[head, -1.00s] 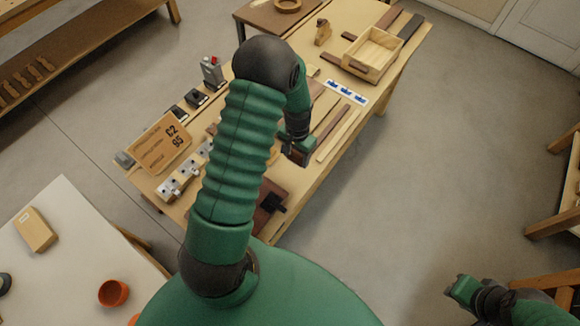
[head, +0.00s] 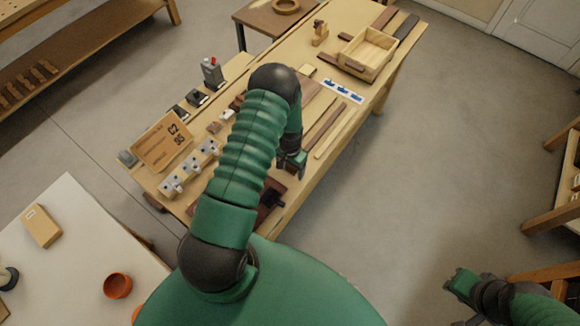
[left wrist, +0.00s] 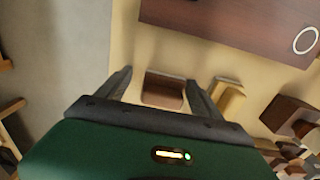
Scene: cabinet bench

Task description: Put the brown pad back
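A small brown block (left wrist: 163,92), which looks like the brown pad, lies on the pale bench top in the left wrist view. It sits between the fingertips of my left gripper (left wrist: 160,88), which are spread, with a gap showing on the left side. In the head view my left gripper (head: 292,161) hangs low over the bench's near edge, and the block there is hidden or too small to tell. My right gripper (head: 461,287) is at the lower right, away from the bench; its finger opening is unclear.
A dark brown board (left wrist: 225,25) lies close beyond the fingertips, and a yellowish block (left wrist: 228,100) stands right of them.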

